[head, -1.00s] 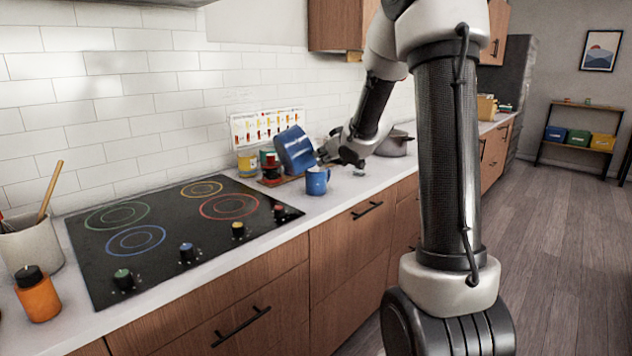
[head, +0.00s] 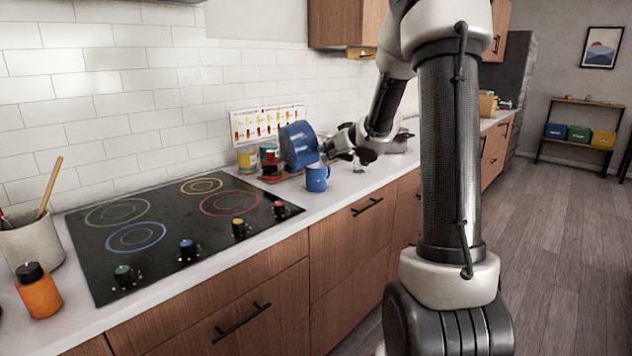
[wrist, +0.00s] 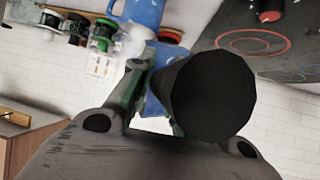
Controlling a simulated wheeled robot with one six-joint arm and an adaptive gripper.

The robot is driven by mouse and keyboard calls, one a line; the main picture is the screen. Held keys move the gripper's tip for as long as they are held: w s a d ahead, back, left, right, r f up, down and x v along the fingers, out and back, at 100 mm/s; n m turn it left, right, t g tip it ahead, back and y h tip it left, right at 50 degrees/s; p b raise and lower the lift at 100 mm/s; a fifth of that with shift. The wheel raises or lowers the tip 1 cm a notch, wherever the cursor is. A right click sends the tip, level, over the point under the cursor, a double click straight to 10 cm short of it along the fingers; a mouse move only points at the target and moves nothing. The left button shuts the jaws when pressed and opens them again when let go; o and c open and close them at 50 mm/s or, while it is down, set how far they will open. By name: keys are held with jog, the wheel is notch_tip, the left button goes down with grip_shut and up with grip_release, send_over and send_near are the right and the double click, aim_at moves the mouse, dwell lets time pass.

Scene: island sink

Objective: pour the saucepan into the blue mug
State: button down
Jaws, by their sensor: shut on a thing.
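The blue saucepan (head: 298,145) is steeply tipped on its side above the counter in the head view. The blue mug (head: 317,179) stands upright on the counter just below and to the right of it. A pale patch shows at the mug's mouth; I cannot tell whether it is poured contents. My gripper (head: 334,150) is shut on the saucepan, to its right; the handle is mostly hidden. In the wrist view the mug (wrist: 144,12) is at the top, with a pale mass beside it, and part of the saucepan (wrist: 155,108) shows behind a large dark round shape.
The black cooktop (head: 170,225) lies to the left. A grey pot (head: 400,141) is behind my gripper. An orange bottle (head: 38,290) and a utensil crock (head: 32,243) are at the near left.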

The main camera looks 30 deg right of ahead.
jog(key=shift+d+r+m+y+p, duration=0.1)
jog(key=shift+d+m+y+p, duration=0.2)
jog(key=shift+d+p, duration=0.2)
jog(key=shift+d+m+y, duration=0.3)
jog(key=shift+y, duration=0.1)
dwell(0.3)
jog(key=shift+w+a+r, duration=0.1)
jog(key=shift+a, duration=0.25)
jog(key=shift+a+f+n+h, duration=0.2)
jog(key=shift+a+n+h, duration=0.85)
jog(key=shift+a, duration=0.2)
jog(key=shift+a+r+n+h+b, duration=0.3)
jog(key=shift+a+n+h+b, duration=0.35)
jog(key=shift+h+b, duration=0.3)
jog(key=shift+a+r+n+h+b, duration=0.3)
jog(key=shift+a+n+h+b, duration=0.25)
jog(key=shift+h+b, duration=0.4)
